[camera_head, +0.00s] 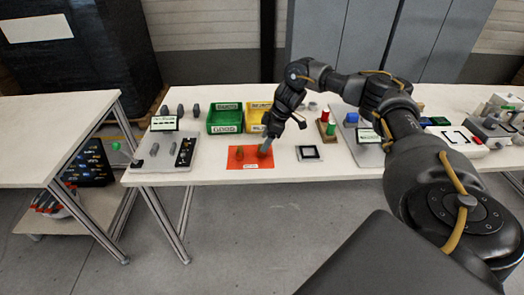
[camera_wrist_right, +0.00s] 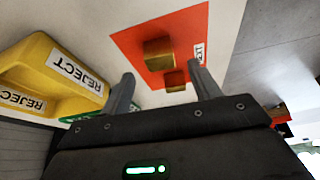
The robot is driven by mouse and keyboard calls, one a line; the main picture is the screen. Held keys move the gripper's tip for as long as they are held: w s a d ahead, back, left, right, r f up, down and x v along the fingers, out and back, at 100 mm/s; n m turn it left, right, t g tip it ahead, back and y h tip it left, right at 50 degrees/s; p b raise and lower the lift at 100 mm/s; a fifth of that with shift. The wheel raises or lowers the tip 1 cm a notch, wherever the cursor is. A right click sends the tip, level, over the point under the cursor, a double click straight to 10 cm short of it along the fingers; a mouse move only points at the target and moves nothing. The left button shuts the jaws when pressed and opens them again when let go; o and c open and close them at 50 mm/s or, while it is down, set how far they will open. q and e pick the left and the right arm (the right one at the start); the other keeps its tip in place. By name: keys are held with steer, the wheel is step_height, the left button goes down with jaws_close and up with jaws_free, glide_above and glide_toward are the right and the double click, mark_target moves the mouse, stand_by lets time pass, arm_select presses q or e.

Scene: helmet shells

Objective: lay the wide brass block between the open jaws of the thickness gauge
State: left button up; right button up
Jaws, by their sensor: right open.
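Two brass blocks lie on an orange mat. The larger, wide brass block (camera_wrist_right: 158,53) is at the upper side in the right wrist view; a smaller brass block (camera_wrist_right: 175,82) is below it. In the head view the wide block (camera_head: 262,154) is partly hidden by my right gripper (camera_head: 267,147), and the smaller block (camera_head: 239,152) is to its left. My right gripper also shows in the wrist view (camera_wrist_right: 162,88), open and empty, fingers apart. A grey plate with two grey blocks (camera_head: 152,160) at left may be the thickness gauge; I cannot tell for sure. My left gripper is out of view.
The orange mat (camera_head: 235,171) is near the table's front edge. A green bin (camera_head: 224,130) and a yellow bin (camera_head: 252,128) stand behind it. A gap separates the left table (camera_head: 50,130).

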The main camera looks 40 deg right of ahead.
steer(key=x, duration=0.4)
steer(key=shift+s+p, duration=0.1)
steer(key=shift+p, duration=0.2)
steer(key=shift+f, duration=0.3)
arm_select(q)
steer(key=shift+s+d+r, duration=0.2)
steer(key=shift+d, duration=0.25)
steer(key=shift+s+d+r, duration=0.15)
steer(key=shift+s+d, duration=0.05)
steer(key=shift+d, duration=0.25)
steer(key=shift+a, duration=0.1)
arm_select(e)
steer(key=shift+c, duration=1.3)
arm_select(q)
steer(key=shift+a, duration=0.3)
arm_select(e)
steer(key=c, duration=0.9)
steer(key=shift+r, duration=0.1)
steer(key=shift+c, duration=0.2)
